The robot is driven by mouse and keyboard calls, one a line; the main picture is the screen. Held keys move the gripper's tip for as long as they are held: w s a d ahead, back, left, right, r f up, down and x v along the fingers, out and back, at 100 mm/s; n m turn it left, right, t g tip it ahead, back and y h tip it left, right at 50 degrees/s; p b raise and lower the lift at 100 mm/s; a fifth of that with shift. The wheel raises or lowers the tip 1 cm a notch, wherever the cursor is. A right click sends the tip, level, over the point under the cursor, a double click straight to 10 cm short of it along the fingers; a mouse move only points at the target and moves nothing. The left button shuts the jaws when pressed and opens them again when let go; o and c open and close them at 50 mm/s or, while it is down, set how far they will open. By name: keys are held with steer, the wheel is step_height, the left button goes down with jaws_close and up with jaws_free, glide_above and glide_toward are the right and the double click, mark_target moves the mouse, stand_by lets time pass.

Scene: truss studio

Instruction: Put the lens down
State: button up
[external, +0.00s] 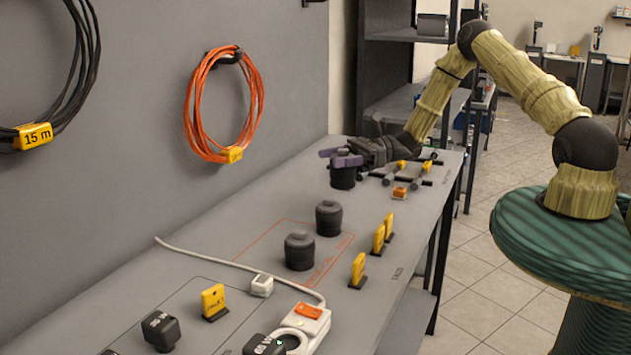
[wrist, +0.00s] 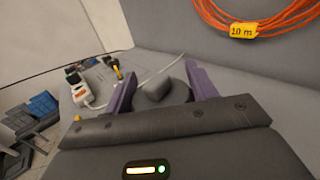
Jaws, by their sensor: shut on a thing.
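The lens (external: 342,179) is a black, ribbed cylinder at the far part of the long grey bench. My gripper (external: 345,158) reaches in from the right, and its purple fingers are shut around the top of this lens. In the wrist view my gripper (wrist: 161,84) has one purple finger on each side of the dark lens (wrist: 166,95). The lens looks upright, low over the bench top; I cannot tell if its base touches. Two similar black lenses, a nearer one (external: 299,251) and a farther one (external: 328,217), stand by an orange outline (external: 262,240) on the bench.
Yellow tags (external: 379,238) stand along the bench's right edge. Grey rods on a rack (external: 408,172) and a small orange block (external: 399,193) lie right of my gripper. A white cable (external: 215,256) and power strip (external: 303,326) are nearer. An orange cable coil (external: 190,110) hangs on the wall.

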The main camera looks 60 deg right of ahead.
steer(key=w+d+m+t+h, duration=0.1)
steer(key=d+m+t+h, duration=0.2)
steer(key=d, duration=0.5)
steer(key=shift+w+d+r+h, duration=0.15)
steer(key=shift+d+r+h, duration=0.05)
steer(key=shift+d+h, duration=0.2)
steer(key=shift+f+p, duration=0.55)
steer(key=shift+f, duration=2.35)
steer(key=shift+a+f+p, duration=0.1)
steer(key=shift+f+p, duration=0.4)
steer(key=shift+f, duration=1.6)
